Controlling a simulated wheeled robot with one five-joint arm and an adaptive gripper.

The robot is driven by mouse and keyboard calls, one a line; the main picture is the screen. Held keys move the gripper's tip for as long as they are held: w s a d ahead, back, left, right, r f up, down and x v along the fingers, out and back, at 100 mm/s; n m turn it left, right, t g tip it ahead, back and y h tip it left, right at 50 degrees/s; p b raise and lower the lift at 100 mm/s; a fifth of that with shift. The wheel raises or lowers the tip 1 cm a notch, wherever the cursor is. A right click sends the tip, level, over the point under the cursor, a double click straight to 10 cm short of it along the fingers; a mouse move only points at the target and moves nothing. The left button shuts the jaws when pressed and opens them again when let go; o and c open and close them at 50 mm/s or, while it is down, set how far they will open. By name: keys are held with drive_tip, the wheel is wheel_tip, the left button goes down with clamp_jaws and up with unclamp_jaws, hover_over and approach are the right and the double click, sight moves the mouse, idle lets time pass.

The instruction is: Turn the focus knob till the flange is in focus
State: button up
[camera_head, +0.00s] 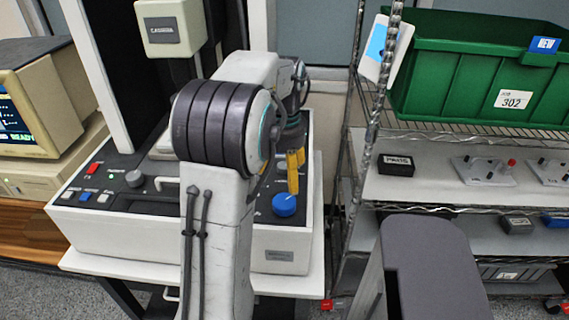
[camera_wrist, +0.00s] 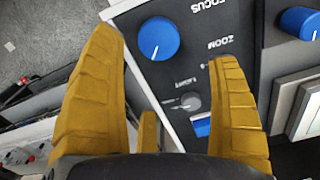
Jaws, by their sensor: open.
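A round blue knob (camera_head: 284,204) with a white pointer line stands on the right of the machine's dark control panel. In the wrist view, this blue knob (camera_wrist: 158,38) lies beside upside-down FOCUS and ZOOM labels. My gripper (camera_head: 293,188) has yellow fingers pointing down just above the knob in the head view. In the wrist view, my gripper (camera_wrist: 164,45) is open, with the knob framed between its fingertips. The fingers look clear of it, but contact cannot be told for sure. I see no flange; the monitor (camera_head: 14,118) at left is cut off and reads READY.
Another blue knob (camera_wrist: 300,22) and a small grey knob (camera_wrist: 190,102) sit near the first. The panel's left side has coloured buttons (camera_head: 92,169). A wire shelf with a green bin (camera_head: 450,70) stands close on the right.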

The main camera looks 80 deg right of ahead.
drive_tip(key=shift+r, duration=1.25)
